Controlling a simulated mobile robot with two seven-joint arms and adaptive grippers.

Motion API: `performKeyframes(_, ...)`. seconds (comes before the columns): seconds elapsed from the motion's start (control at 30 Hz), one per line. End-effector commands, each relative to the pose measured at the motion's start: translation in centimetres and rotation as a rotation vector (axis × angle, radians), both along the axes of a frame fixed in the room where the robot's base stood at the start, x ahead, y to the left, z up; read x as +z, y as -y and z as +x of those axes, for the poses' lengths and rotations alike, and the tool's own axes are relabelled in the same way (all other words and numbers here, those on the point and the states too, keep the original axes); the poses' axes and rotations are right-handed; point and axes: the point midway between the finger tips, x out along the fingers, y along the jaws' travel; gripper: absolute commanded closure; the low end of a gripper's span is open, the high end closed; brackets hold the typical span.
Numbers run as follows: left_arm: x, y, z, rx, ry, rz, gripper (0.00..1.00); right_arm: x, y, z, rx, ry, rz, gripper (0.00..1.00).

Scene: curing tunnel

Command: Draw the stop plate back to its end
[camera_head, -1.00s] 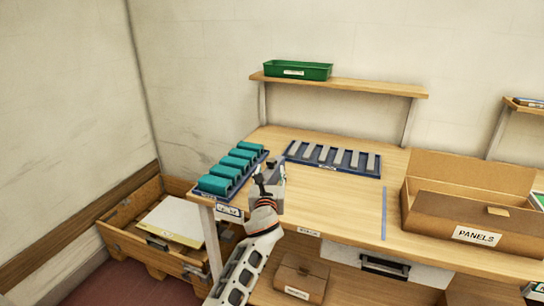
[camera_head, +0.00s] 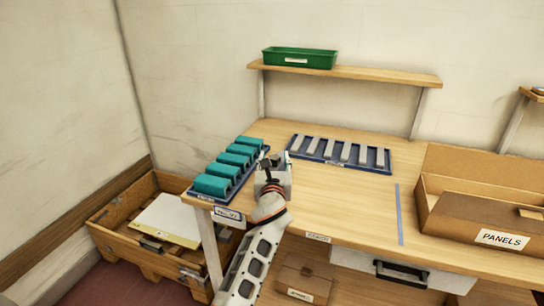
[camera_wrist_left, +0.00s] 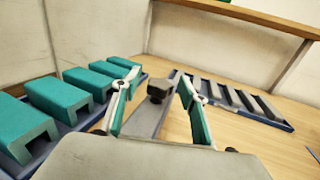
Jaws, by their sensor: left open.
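In the left wrist view, a grey plate-like piece (camera_wrist_left: 147,120) with a dark knob (camera_wrist_left: 159,92) stands between the two fingers of my left gripper (camera_wrist_left: 158,86). This looks like the stop plate with its handle. The fingers are open, one on each side of the knob, with gaps visible. In the head view, my left gripper (camera_head: 270,162) is over a small light-grey block-shaped fixture (camera_head: 287,184) near the bench's front left corner. The gripper hides most of the fixture there. My right gripper is not in view.
A blue tray (camera_head: 191,191) of teal blocks lies left of the gripper. Another blue tray (camera_head: 390,168) with grey bars lies behind right. A PANELS carton (camera_head: 450,222) stands at the right. The bench middle (camera_head: 345,200) is clear.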

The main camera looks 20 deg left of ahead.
Motion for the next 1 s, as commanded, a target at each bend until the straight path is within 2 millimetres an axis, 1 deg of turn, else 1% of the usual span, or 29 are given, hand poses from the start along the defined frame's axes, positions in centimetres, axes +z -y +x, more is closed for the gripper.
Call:
performKeyframes(0.47,0.1,0.3,0.0,0.000,0.000,0.000,0.57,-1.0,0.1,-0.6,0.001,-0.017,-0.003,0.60)
performKeyframes(0.57,0.1,0.3,0.0,0.000,0.000,0.000,0.80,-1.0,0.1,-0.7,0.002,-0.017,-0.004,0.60)
performKeyframes(0.6,0.1,0.3,0.0,0.000,0.000,0.000,0.91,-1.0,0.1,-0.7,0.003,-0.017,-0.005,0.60)
performKeyframes(0.63,0.1,0.3,0.0,0.000,0.000,0.000,0.98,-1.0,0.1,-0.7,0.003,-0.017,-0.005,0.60)
performKeyframes(0.67,0.1,0.3,0.0,0.000,0.000,0.000,1.00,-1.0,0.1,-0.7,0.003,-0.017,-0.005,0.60)
performKeyframes(0.77,0.1,0.3,0.0,0.000,0.000,0.000,1.00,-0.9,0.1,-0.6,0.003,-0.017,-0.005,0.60)
performKeyframes(0.83,0.2,-0.1,0.0,0.001,0.001,0.001,1.00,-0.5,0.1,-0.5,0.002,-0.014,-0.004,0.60)
performKeyframes(0.93,0.6,-1.3,0.1,0.002,0.003,0.005,1.00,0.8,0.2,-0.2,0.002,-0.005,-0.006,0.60)
performKeyframes(1.0,0.8,-2.6,0.1,0.003,0.002,0.007,1.00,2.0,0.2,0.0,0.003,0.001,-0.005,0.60)
